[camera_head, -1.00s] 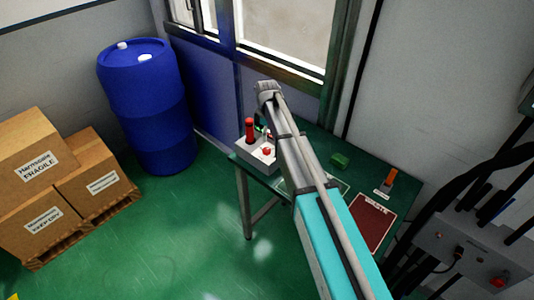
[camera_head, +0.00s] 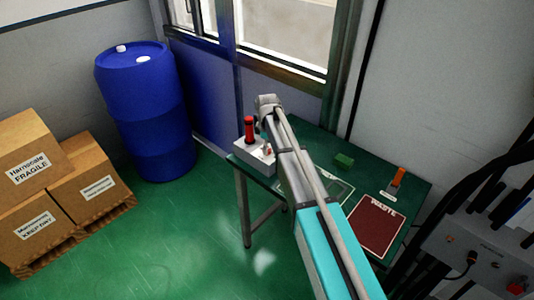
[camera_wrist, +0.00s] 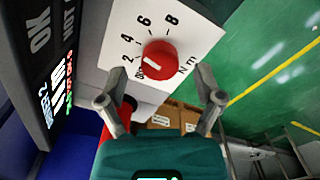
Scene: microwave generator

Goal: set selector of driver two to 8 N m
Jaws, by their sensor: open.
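The selector is a red round knob (camera_wrist: 158,60) on a white dial plate (camera_wrist: 190,32) marked 2, 4, 6, 8 and N m in the wrist view. In the head view a red-handled driver (camera_head: 249,128) stands in a light grey box (camera_head: 255,158) on the table. My arm partly hides that box.
A dark display panel (camera_wrist: 48,70) with OK and NOT OK lettering stands left of the dial. A blue barrel (camera_head: 148,110) and cardboard boxes (camera_head: 60,185) stand on the left.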

